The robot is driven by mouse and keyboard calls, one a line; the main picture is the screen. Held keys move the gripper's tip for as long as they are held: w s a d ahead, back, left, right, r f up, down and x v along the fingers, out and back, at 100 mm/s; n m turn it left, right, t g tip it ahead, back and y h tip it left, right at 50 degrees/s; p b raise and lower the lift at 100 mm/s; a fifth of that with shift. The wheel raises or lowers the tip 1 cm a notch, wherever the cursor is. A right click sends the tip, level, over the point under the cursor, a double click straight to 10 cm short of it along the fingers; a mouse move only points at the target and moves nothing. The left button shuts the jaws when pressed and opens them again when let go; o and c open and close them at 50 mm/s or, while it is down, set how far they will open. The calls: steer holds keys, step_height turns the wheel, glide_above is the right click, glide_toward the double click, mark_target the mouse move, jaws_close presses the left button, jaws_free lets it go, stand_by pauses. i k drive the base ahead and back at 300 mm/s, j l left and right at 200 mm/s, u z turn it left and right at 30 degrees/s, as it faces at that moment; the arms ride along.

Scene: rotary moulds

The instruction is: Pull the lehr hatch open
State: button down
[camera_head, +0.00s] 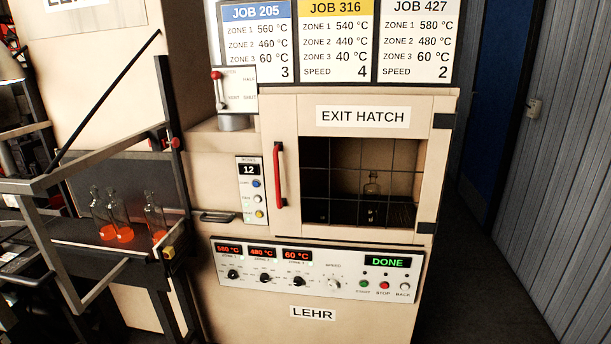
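The lehr (313,328) is a beige cabinet in the middle of the view. Its hatch (310,146), labelled EXIT HATCH, is on the upper front and looks shut. A vertical red handle (278,175) is on the hatch's left side, and black hinges (444,121) are on its right edge. Through the dark grid window (340,180) a clear bottle (372,190) shows inside. My gripper is not in view, so its state and its distance from the handle do not show.
Below the hatch a control panel (318,285) reads DONE. A lever (217,90) stands at upper left. At left, a metal frame (45,215) surrounds a conveyor (75,232) with glowing orange-based bottles (117,220). Dark floor (480,290) is clear at right, beside a grey wall (565,150).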

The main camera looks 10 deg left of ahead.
mark_target(284, 117)
steer(key=i+j+z, duration=0.3)
steer(key=i+j, duration=0.55)
steer(key=i+j+z, duration=0.3)
steer(key=i+j, duration=0.6)
steer(key=j, duration=0.15)
